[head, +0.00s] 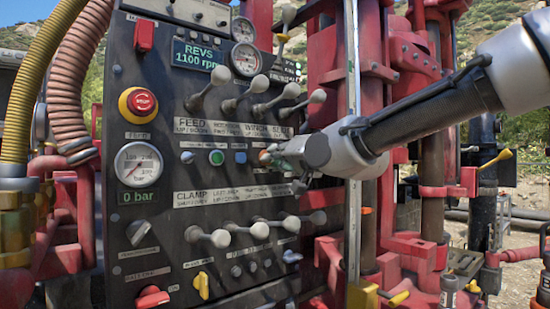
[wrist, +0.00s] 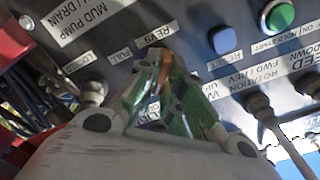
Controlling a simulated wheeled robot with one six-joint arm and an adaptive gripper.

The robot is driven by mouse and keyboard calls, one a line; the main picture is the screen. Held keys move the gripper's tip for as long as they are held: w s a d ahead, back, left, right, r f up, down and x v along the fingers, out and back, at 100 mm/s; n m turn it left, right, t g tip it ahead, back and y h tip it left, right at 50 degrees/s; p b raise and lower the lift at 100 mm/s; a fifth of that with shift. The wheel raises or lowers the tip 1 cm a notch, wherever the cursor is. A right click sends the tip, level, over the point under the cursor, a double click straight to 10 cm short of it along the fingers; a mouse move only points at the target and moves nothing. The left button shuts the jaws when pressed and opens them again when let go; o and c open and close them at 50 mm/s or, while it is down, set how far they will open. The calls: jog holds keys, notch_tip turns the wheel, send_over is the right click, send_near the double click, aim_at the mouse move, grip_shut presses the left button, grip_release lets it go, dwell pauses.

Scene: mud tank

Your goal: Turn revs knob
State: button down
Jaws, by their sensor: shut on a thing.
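My gripper (head: 274,157) reaches in from the right to the middle row of the dark control panel (head: 170,100). Its fingertips are closed on the revs knob (head: 264,155), of which only a small orange-red part shows. In the wrist view my gripper (wrist: 165,88) sits just below the REVS label (wrist: 156,35), with its green-edged fingers around the knob. Most of the knob is hidden by the fingers, so its angle cannot be told. The panel display (head: 200,54) reads REVS 1100 rpm.
Levers with grey knobs (head: 260,84) stick out above my gripper, and more (head: 258,230) below. A green button (head: 217,157) and a blue button (head: 240,157) lie to the left. A red emergency stop (head: 142,102) is farther left. A thin vertical metal rail (head: 353,230) stands close by my arm.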

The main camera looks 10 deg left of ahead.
dwell(0.3)
jog(key=c, duration=1.5)
grip_release()
jog(key=shift+c, duration=0.2)
jog(key=v, duration=1.2)
